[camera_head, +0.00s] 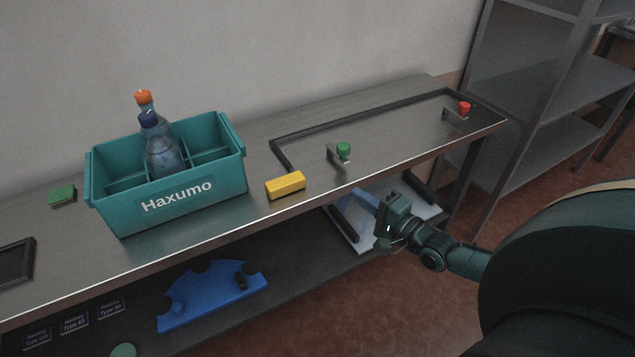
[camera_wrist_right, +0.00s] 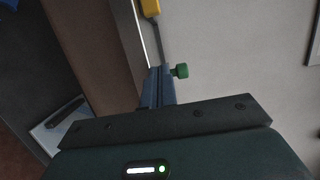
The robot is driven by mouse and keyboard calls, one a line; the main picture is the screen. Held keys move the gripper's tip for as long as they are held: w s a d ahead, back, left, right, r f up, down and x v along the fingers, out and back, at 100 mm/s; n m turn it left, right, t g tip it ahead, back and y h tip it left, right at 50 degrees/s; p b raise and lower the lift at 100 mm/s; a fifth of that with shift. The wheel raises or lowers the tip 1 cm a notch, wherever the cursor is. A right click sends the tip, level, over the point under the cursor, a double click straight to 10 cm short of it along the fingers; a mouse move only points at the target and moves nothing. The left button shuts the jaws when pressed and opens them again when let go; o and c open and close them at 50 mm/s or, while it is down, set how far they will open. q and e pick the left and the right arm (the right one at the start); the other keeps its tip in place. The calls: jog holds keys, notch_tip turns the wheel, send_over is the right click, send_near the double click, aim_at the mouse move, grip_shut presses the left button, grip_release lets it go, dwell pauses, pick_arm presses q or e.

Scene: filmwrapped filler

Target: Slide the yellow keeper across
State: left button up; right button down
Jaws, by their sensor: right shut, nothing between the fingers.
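The yellow keeper (camera_head: 285,185) is a small block at the front edge of the metal table (camera_head: 300,212), to the right of the teal crate. It also shows, cut off, at the top of the right wrist view (camera_wrist_right: 150,7). My right gripper (camera_head: 360,197) is in front of the table edge, to the right of the keeper and apart from it. Its blue fingers are shut and empty, and they also show in the wrist view (camera_wrist_right: 157,88). My left gripper is not in view.
A teal Haxumo crate (camera_head: 118,212) holds two bottles (camera_head: 158,150). A green knob (camera_head: 343,149) and a red knob (camera_head: 464,107) stand on brackets near a dark frame strip (camera_head: 360,113). A green block (camera_head: 62,195) lies left. A blue part (camera_head: 210,298) lies on the lower shelf.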

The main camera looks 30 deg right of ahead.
aim_at(317, 189)
jog(key=x, duration=0.9)
jog(key=a, duration=0.1)
jog(key=a+p, duration=0.1)
jog(key=a, duration=0.1)
jog(key=shift+w+r, duration=0.15)
jog(key=shift+w, duration=0.1)
jog(key=shift+a+p, duration=0.3)
jog(key=shift+a, duration=0.25)
